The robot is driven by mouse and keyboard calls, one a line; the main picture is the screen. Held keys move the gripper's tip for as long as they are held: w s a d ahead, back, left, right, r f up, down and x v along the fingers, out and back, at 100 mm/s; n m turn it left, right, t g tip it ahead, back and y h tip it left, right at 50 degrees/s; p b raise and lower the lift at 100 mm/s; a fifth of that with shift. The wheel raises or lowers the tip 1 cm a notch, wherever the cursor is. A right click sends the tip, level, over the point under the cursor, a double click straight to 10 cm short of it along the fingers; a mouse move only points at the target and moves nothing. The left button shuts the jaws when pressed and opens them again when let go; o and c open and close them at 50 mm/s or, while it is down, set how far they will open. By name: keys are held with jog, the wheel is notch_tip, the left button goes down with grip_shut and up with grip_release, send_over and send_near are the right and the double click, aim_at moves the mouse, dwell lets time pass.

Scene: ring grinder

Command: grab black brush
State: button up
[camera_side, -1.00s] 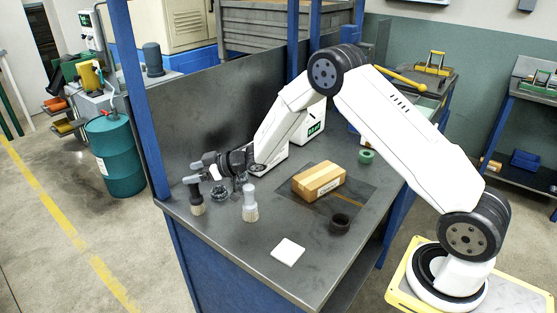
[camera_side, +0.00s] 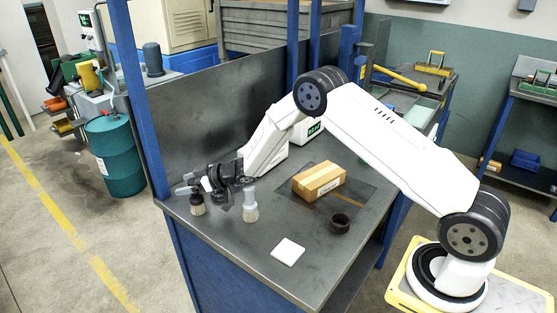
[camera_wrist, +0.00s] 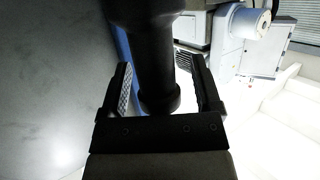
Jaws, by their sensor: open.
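The black brush (camera_side: 197,203) stands upright near the left corner of the bench in the side view, its pale bristles down and its dark handle partly covered by my gripper. My gripper (camera_side: 196,188) is low at the handle, reaching in from the right. In the wrist view the dark handle (camera_wrist: 150,35) runs between the two fingers of my gripper (camera_wrist: 161,66). The fingers are open, one on each side of it, with a visible gap on the left; contact on the right is hard to tell.
A light-handled brush (camera_side: 250,208) stands close to the right of my gripper. A cardboard box (camera_side: 319,181) lies on a dark mat, with a dark ring (camera_side: 340,223) and a white square (camera_side: 288,251) in front. The bench panel (camera_side: 205,125) rises behind. The bench front is mostly clear.

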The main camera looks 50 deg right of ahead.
grip_shut()
jog(key=shift+r, duration=0.15)
dwell(0.4)
jog(key=shift+r, duration=0.85)
jog(key=s+d+r, duration=0.1)
jog(key=s+r, duration=1)
jog(key=s, duration=0.3)
